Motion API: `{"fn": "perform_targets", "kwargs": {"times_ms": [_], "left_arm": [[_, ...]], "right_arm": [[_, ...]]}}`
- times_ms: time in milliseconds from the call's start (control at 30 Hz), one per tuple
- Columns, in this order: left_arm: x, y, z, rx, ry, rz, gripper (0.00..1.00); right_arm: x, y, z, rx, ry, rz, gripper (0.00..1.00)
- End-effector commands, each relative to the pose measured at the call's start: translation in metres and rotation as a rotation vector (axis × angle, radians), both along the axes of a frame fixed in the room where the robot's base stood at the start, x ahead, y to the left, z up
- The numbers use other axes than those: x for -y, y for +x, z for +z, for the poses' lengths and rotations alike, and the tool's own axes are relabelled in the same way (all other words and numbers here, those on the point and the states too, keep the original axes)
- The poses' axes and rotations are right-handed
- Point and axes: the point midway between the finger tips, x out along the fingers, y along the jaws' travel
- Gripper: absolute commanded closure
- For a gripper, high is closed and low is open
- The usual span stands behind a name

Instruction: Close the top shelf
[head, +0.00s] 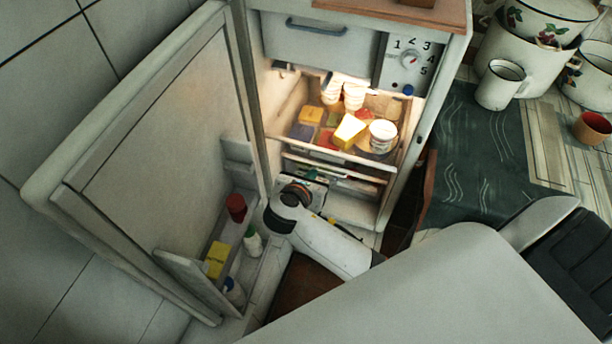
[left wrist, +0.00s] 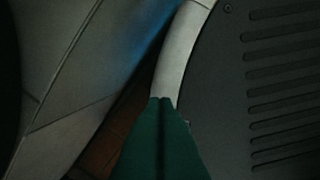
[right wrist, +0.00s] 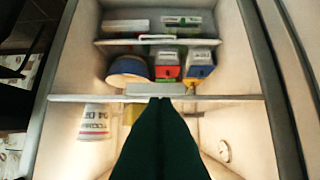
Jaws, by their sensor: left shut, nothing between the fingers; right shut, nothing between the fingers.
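The refrigerator (head: 255,90) stands open in the head view. Its upper glass shelf (head: 323,150) carries tubs and packets; a front bar also shows in the right wrist view (right wrist: 70,98). I cannot tell how far it is pulled out. My right gripper (head: 308,182) is low at the front of the opening, below that shelf's front edge, and its fingertips are hard to see. In the right wrist view its green fingers (right wrist: 160,100) are shut and empty, overlapping the bar; contact is unclear. My left gripper (left wrist: 162,99) is shut and empty, away from the shelves.
The open door (head: 160,130) stands at left, with bottles and a yellow box (head: 217,258) in its racks. A lower shelf (head: 335,170) holds more packets. A counter (head: 475,150) at right bears a mug (head: 500,85) and enamel pots (head: 525,55).

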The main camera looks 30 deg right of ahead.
Motion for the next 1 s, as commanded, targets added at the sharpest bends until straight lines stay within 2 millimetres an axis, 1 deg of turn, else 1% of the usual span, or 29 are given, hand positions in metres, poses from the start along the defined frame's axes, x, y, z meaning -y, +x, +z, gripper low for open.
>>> {"fn": "perform_targets", "kwargs": {"times_ms": [33, 233, 300, 433, 600, 933, 1000], "left_arm": [[0.0, 0.0, -0.004, 0.0, 0.0, 0.0, 1.0], [0.0, 0.0, -0.011, 0.0, 0.0, 0.0, 1.0], [0.0, 0.0, -0.011, 0.0, 0.0, 0.0, 1.0], [0.0, 0.0, -0.012, 0.0, 0.0, 0.0, 1.0], [0.0, 0.001, -0.012, 0.0, 0.0, 0.0, 1.0], [0.0, 0.001, -0.012, 0.0, 0.0, 0.0, 1.0], [0.0, 0.001, -0.009, 0.0, 0.0, 0.0, 1.0]], "right_arm": [[0.009, 0.007, -0.008, 0.0, -0.004, -0.002, 1.0], [0.036, 0.031, -0.028, 0.001, -0.002, -0.001, 1.0], [0.045, 0.038, -0.026, 0.002, -0.002, -0.001, 1.0], [0.057, 0.049, -0.026, 0.002, -0.001, 0.0, 1.0], [0.064, 0.055, -0.026, 0.001, 0.001, 0.002, 1.0], [0.065, 0.055, -0.026, 0.001, 0.001, 0.002, 1.0], [0.067, 0.057, -0.024, 0.0, -0.001, 0.001, 1.0]]}}
